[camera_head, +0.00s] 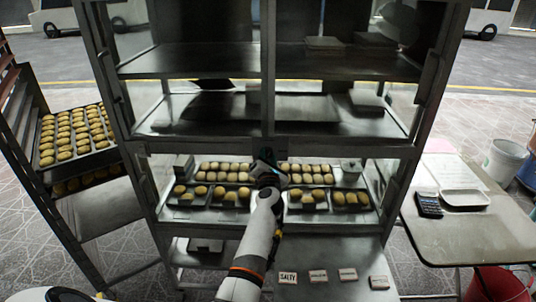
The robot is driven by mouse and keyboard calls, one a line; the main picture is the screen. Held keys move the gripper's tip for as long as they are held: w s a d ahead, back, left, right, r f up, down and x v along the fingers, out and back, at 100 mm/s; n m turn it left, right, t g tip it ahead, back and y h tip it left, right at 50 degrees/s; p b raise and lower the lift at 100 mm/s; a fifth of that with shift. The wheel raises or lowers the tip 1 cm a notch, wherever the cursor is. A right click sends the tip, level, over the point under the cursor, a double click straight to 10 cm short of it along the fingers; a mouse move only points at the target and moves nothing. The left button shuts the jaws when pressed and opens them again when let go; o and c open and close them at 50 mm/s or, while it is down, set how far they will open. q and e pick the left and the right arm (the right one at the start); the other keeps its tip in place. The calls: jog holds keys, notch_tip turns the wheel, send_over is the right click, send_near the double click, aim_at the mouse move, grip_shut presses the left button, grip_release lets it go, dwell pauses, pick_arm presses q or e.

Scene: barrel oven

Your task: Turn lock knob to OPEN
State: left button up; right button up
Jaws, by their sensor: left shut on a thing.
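A tall metal cabinet with glass-looking fronts and several shelves fills the middle of the view, and its centre post (268,75) runs down to my left gripper (265,166). My left arm, white with dark and orange bands, reaches up from the bottom centre. Its gripper is shut at the foot of the centre post, in front of the bread shelf. The lock knob is not clearly visible; the gripper covers that spot, so I cannot tell the knob's angle. What lies between the fingers is too small and dark to make out. My right gripper is not in view.
Trays of buns (228,172) sit on the shelf behind my gripper. Small label signs (288,278), one reading SALTY, stand on the lower ledge. A bun rack (75,138) stands left. A table (475,228) with a calculator (428,205) and white tray (464,197) stands right.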

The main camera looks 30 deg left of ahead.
pick_arm(q)
jog(key=m+p, duration=0.3)
jog(key=m, duration=0.3)
jog(key=shift+a+r+m+t, duration=0.1)
jog(key=shift+m+t, duration=0.3)
jog(key=m+p, duration=0.2)
jog(key=m, duration=0.4)
jog(key=shift+h, duration=0.4)
jog(key=shift+m, duration=0.3)
jog(key=o, duration=1)
jog(key=p+v, duration=0.1)
jog(key=v, duration=0.3)
jog(key=p+v, duration=0.2)
jog(key=v, duration=0.2)
jog(key=p+v, duration=0.2)
jog(key=v, duration=0.2)
jog(key=shift+a+f, duration=0.1)
jog(key=shift+f, duration=0.25)
